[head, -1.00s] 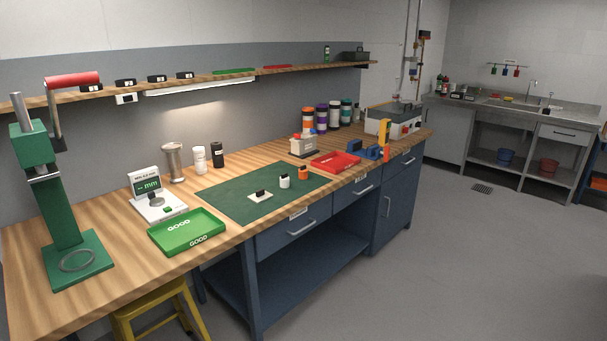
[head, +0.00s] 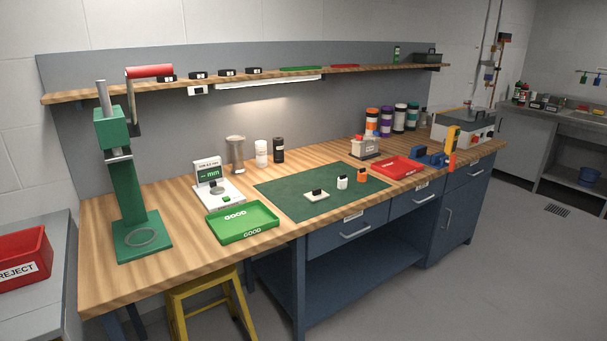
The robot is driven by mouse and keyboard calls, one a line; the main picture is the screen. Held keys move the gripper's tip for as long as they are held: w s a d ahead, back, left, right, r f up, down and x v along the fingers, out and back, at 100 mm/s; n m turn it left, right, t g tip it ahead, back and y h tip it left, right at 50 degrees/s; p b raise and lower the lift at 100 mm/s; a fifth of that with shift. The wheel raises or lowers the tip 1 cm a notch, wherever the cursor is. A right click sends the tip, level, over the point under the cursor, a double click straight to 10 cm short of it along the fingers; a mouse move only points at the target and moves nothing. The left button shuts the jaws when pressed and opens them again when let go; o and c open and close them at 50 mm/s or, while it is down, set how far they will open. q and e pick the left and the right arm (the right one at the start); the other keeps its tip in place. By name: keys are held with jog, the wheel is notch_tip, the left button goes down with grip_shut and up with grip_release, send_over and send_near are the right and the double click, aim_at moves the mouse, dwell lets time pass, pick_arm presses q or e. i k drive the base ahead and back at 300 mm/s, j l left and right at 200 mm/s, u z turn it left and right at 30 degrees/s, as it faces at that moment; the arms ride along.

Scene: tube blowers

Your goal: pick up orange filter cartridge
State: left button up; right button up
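A small orange cylinder with a dark top (head: 362,176), which looks like the orange filter cartridge, stands upright at the right end of the green mat (head: 300,205) on the workbench. A white cylinder with a dark top (head: 342,183) stands just left of it. A pale flat piece with a black block on it (head: 316,195) lies further left on the mat. Neither of my grippers shows in the head view.
A green GOOD tray (head: 242,232) and a gauge stand (head: 217,190) are left of the mat. A red tray (head: 398,170) and blue vise (head: 430,156) are to its right. A green press (head: 132,190) stands far left. A yellow stool (head: 203,289) stands in front. Floor at right is clear.

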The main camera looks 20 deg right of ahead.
aim_at(362, 175)
jog(key=i+l+u, duration=0.15)
jog(key=l+u, duration=0.15)
jog(key=i+l+u, duration=0.15)
jog(key=l+u, duration=0.5)
jog(key=i+l+u, duration=0.1)
jog(key=l+u, duration=0.3)
jog(key=l, duration=0.65)
jog(key=l+u, duration=0.1)
jog(key=l, duration=1.45)
jog(key=l+u, duration=0.15)
jog(key=l, duration=0.6)
jog(key=k+l+u, duration=0.1)
jog(key=l, duration=0.65)
jog(key=k+l+u, duration=0.1)
jog(key=l, duration=0.7)
